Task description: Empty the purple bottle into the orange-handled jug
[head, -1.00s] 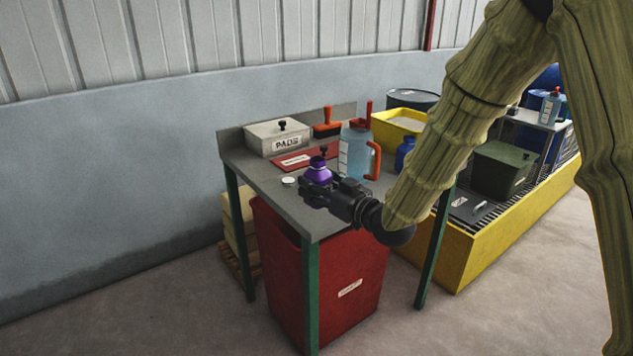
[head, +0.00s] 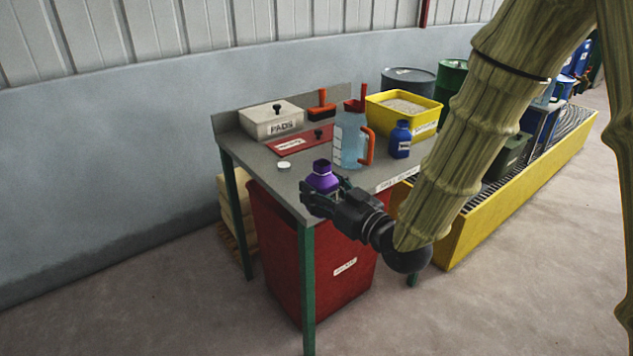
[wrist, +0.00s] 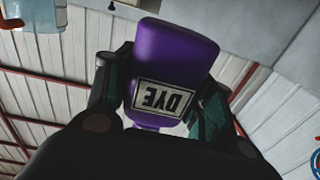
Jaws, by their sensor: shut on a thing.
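The purple bottle (head: 322,178) is held in my gripper (head: 318,190) at the near edge of the grey bench. It looks upright, with no cap on its neck. In the wrist view the bottle (wrist: 174,55) shows a label reading DYE, and the fingers of my gripper (wrist: 160,90) clasp both its sides. The clear jug with the orange handle (head: 351,140) stands on the bench behind and to the right of the bottle, apart from it. Its handle faces right. Whether the bottle's base touches the bench is hidden by my gripper.
A white round cap (head: 284,166) lies on the bench (head: 258,158). Around the jug are a blue bottle (head: 400,139), a yellow tub (head: 428,117), a red lidded panel (head: 290,142), a PADS box (head: 268,122) and an orange-handled brush (head: 321,110). A red bin (head: 330,265) stands below.

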